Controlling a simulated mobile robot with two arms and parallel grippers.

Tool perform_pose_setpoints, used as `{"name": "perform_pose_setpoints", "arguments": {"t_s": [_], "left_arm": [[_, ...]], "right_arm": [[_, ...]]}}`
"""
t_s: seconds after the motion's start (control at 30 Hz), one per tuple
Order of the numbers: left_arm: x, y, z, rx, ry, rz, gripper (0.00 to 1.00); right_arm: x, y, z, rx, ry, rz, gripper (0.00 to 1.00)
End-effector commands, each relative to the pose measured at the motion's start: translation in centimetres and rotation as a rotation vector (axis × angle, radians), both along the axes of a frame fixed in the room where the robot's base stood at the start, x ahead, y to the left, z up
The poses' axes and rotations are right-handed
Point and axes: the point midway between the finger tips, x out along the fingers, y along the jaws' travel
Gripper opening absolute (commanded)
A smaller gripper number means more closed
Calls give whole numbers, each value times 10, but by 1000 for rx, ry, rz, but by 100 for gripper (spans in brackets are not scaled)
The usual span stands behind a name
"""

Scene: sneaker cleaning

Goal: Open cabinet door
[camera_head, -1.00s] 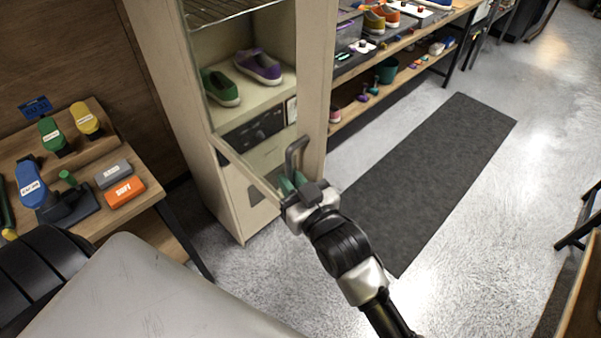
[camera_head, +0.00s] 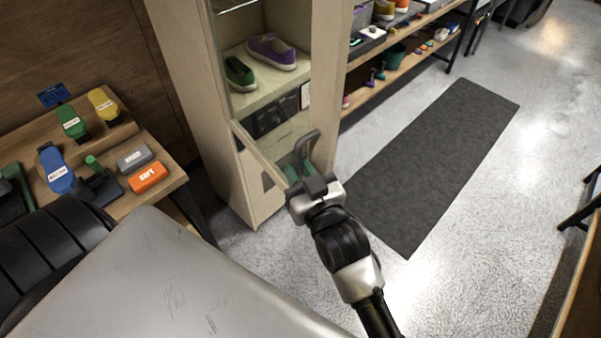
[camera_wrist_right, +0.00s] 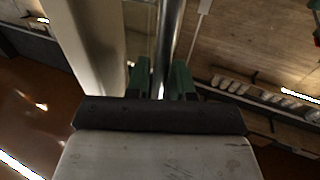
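The tall cream cabinet (camera_head: 190,100) stands left of centre in the head view. Its glass-fronted door (camera_head: 262,155) stands ajar, its lower rail angled out from the left side of the opening. The dark bar handle (camera_head: 306,148) is on the door's free edge. My right gripper (camera_head: 302,172) is at the handle. In the right wrist view the metal handle bar (camera_wrist_right: 168,45) runs between the two green fingertips (camera_wrist_right: 161,80), which appear closed on it. A green shoe (camera_head: 240,74) and a purple shoe (camera_head: 272,52) sit on a shelf inside. My left gripper is out of view.
A dark mat (camera_head: 435,165) lies on open floor at right. A shelf (camera_head: 410,65) with shoes and small items stands behind it.

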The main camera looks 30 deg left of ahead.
Motion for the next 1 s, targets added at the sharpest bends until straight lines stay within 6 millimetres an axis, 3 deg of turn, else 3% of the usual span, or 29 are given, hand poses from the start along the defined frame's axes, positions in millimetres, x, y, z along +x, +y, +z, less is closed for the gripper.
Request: {"name": "perform_pose_setpoints", "arguments": {"t_s": [0.1,0.47,1.0], "left_arm": [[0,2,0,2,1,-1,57],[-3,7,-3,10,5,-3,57],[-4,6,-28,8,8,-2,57]], "right_arm": [[0,0,-2,-4,4,0,38],[-3,-5,-6,-9,10,-1,38],[-50,-76,-8,-9,7,0,38]]}}
